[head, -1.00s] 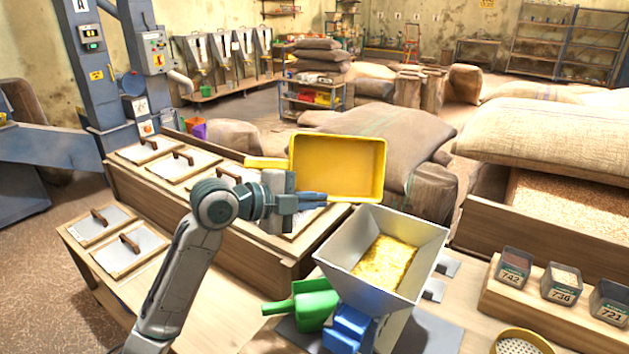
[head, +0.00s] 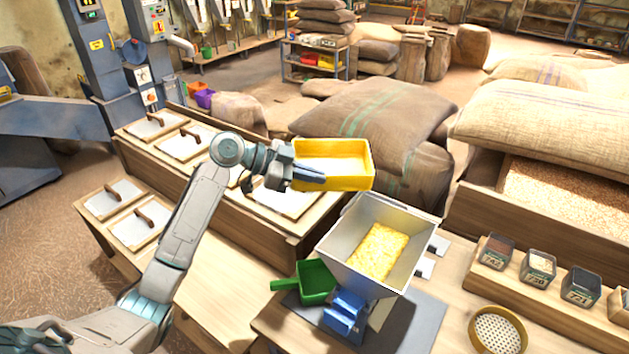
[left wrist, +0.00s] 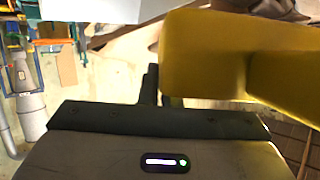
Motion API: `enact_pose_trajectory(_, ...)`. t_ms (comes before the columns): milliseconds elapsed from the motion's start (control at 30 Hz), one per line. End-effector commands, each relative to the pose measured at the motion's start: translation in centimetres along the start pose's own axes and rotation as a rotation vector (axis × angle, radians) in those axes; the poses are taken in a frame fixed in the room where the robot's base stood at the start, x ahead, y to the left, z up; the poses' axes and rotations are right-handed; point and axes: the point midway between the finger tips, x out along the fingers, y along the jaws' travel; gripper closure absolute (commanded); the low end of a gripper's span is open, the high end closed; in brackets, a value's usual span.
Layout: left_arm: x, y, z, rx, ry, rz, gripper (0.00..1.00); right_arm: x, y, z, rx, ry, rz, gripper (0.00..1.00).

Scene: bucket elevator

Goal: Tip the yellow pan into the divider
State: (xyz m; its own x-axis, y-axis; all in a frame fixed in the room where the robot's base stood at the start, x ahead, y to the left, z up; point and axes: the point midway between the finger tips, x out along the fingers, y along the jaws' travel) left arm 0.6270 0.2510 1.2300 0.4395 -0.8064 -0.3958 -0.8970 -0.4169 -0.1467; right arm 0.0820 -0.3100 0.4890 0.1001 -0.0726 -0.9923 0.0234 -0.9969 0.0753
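The yellow pan (head: 352,182) is held up behind and above the divider, a grey square hopper (head: 342,242). The pan's open side faces up and toward me, and its inside looks pale; I cannot tell whether anything lies in it. Yellow grain (head: 377,252) lies in the hopper. My left gripper (head: 308,177) is shut on the pan's handle at the pan's left end and hides the handle in the head view. In the left wrist view the yellow pan (left wrist: 285,70) fills the upper right, beside the dark fingers (left wrist: 153,88). My right gripper is in neither view.
A green scoop (head: 315,281) and a blue box (head: 344,312) stand at the divider's front left. Labelled sample jars (head: 538,267) and a round sieve (head: 497,331) lie to the right. Lidded wooden bins (head: 190,140) stand left; sacks (head: 375,130) are piled behind the pan.

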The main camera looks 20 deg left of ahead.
Motion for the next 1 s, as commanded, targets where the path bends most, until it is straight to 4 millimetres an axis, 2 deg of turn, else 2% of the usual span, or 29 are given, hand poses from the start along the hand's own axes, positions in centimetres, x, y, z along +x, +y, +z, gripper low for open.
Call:
enact_pose_trajectory(33,-0.1,-0.1,-0.1,-0.071,0.011,0.03,1.0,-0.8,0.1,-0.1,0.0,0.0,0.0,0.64)
enact_pose_trajectory(133,0.1,0.0,0.3,-0.137,0.023,0.056,1.0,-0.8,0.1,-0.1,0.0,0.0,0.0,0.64)
enact_pose_trajectory(267,0.0,0.0,-0.1,-0.135,0.023,0.056,1.0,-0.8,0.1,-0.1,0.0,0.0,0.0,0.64)
enact_pose_trajectory(567,-1.0,-0.4,-2.3,-0.133,0.022,0.056,1.0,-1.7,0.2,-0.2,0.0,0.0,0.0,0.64)
enact_pose_trajectory(1000,-1.0,-0.3,-2.3,-0.133,0.022,0.055,1.0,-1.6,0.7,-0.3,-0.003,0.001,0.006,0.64)
